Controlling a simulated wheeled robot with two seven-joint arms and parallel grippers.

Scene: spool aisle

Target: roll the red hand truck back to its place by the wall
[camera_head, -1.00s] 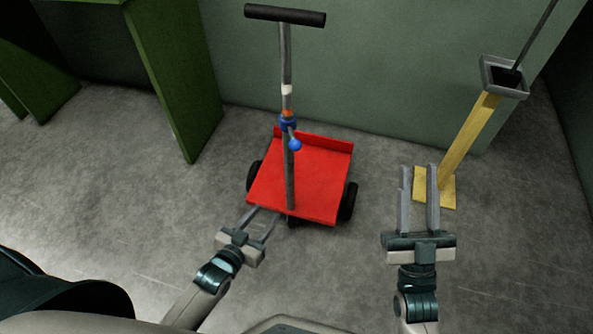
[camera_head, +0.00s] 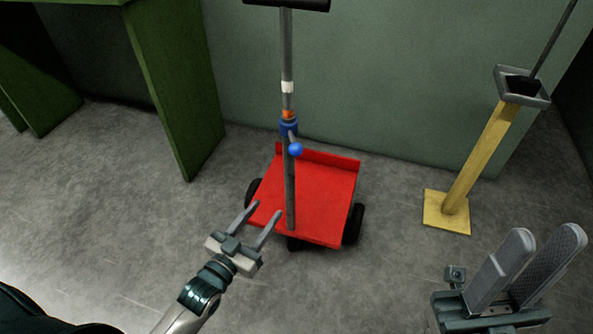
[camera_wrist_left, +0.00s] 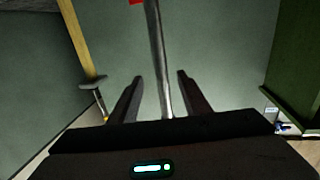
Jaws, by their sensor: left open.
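The red hand truck (camera_head: 325,205) stands on the floor close to the green wall. Its grey upright pole (camera_head: 287,60) carries a blue clamp with a round knob (camera_head: 295,150). The black crossbar (camera_head: 290,4) is cut off by the top edge. My left gripper (camera_head: 267,209) is open and empty, just left of the pole's lower part and over the bed's near left corner. In the left wrist view the pole (camera_wrist_left: 158,55) appears between the open fingers, apart from them. My right gripper (camera_head: 548,240) is open and empty at the lower right, away from the truck.
A yellow post (camera_head: 478,155) with a grey square top and a thin rod stands right of the truck. A green panel-like structure (camera_head: 175,90) stands at the left. The green wall (camera_head: 400,80) is behind. Grey floor is clear between truck and post.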

